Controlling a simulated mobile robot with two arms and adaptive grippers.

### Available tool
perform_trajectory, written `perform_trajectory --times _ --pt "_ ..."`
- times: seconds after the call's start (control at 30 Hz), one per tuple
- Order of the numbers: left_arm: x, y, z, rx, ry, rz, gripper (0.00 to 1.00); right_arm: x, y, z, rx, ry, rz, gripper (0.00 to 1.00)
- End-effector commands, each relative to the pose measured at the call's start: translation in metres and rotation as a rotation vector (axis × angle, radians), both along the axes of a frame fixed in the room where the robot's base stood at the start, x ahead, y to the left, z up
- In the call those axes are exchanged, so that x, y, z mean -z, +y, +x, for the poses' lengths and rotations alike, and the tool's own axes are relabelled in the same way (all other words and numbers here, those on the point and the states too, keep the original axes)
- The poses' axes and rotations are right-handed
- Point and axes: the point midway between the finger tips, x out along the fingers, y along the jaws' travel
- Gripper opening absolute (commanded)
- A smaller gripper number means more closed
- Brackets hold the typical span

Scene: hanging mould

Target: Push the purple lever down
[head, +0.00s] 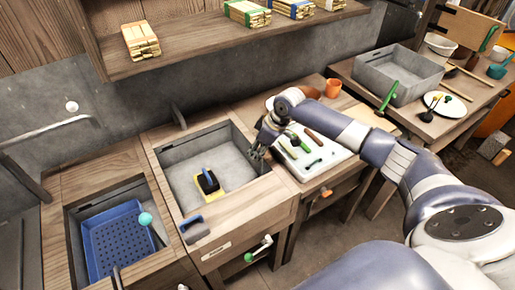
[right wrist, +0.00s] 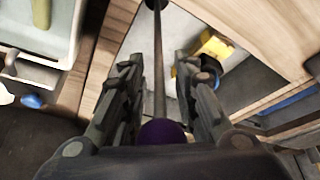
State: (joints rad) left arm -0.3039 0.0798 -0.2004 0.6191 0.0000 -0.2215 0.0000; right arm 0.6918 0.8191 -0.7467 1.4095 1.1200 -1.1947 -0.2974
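The purple lever shows in the right wrist view as a purple ball knob (right wrist: 163,132) on a thin grey rod (right wrist: 158,65). My right gripper (right wrist: 158,90) has its two fingers apart, one on each side of the rod, with a gap to the rod on both sides. The knob sits close to the palm, its lower part hidden. In the head view my right gripper (head: 257,156) is at the right edge of the middle sink, pointing down. I cannot make out the purple lever there. My left gripper is not in view.
The middle sink (head: 183,180) holds a yellow sponge and a dark brush (head: 208,181). A teal-knobbed lever (head: 145,219) stands by the blue basket (head: 118,243). A green-knobbed crank (head: 249,256) is on the cabinet front. A white tray (head: 337,155) with utensils lies right of my gripper.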

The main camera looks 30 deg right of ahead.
Motion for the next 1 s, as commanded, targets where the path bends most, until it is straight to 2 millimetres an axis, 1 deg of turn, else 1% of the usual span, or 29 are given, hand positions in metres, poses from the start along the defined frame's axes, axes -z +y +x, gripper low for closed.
perform_trajectory --times 0.13,0.17,0.2,0.27,0.47,0.53,0.57,0.8,1.0 --pt "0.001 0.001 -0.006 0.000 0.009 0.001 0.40 0.001 0.000 0.000 0.000 0.000 0.000 0.27" --pt "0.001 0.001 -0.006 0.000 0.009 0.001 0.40 0.001 0.000 0.000 0.000 0.000 0.000 0.23" --pt "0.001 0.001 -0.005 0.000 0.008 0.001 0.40 0.000 0.000 0.000 0.000 0.000 0.000 0.14" --pt "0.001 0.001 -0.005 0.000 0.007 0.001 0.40 0.000 0.000 0.000 0.000 0.000 0.000 0.00" --pt "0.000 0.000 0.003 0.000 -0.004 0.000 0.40 0.001 0.000 0.000 0.000 0.000 0.000 0.00" --pt "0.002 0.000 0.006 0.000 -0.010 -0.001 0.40 0.004 0.000 0.000 0.000 0.001 0.001 0.00" --pt "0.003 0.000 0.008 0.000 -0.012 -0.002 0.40 0.007 0.000 -0.001 0.001 0.001 0.001 0.00" --pt "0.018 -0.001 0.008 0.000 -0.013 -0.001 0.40 0.044 0.000 0.000 0.001 0.002 0.002 0.00" --pt "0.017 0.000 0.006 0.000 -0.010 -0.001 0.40 0.046 0.000 -0.001 0.001 0.001 0.001 0.00"
